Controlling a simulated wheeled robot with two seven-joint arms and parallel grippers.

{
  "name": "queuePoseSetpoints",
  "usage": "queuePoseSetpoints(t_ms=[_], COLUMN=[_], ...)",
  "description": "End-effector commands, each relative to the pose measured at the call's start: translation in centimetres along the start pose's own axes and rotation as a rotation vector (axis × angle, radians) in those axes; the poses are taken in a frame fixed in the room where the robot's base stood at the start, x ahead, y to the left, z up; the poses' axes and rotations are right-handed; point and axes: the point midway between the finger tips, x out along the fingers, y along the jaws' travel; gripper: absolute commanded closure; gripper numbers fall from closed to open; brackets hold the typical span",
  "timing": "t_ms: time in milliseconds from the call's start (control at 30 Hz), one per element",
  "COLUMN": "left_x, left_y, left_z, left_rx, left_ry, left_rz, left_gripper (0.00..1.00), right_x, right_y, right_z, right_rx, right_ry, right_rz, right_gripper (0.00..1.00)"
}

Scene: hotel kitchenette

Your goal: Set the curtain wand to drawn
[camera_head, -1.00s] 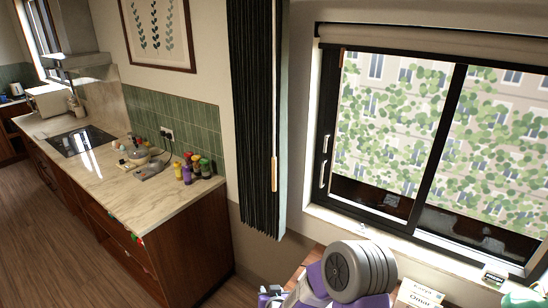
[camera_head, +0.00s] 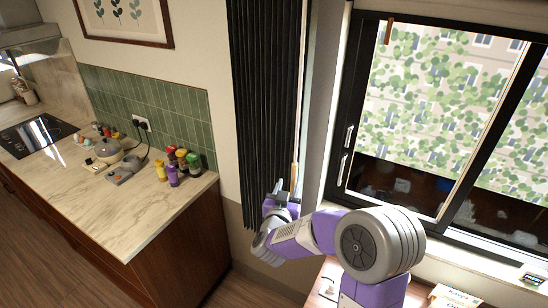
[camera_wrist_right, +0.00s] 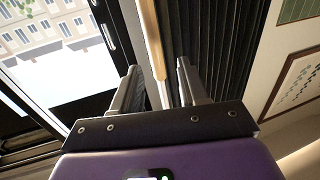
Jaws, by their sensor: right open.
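The curtain wand (camera_head: 295,172) is a thin stick with a light wooden lower end, hanging at the right edge of the dark pleated curtain (camera_head: 265,100). The curtain is bunched to the left of the window. My right gripper (camera_head: 283,187) is open at the wand's lower end, its arm reaching in from the lower right. In the right wrist view the wand's wooden end (camera_wrist_right: 153,45) appears between the two spread fingertips (camera_wrist_right: 160,77). I cannot tell whether either finger touches it. My left gripper is not in view.
The black-framed window (camera_head: 362,110) is right of the curtain, above a white sill (camera_head: 458,262). A table with cards (camera_head: 455,297) is at the lower right.

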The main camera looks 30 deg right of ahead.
Motion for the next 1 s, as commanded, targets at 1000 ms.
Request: queuePoseSetpoints(t_ms=[1000], left_x=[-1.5], left_y=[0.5], left_z=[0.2], left_rx=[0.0], left_ry=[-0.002], left_rz=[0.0], left_gripper=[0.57], right_x=[7.6], right_y=[0.0], right_z=[0.0], right_rx=[0.001], right_ry=[0.0], right_rz=[-0.001], right_gripper=[0.66])
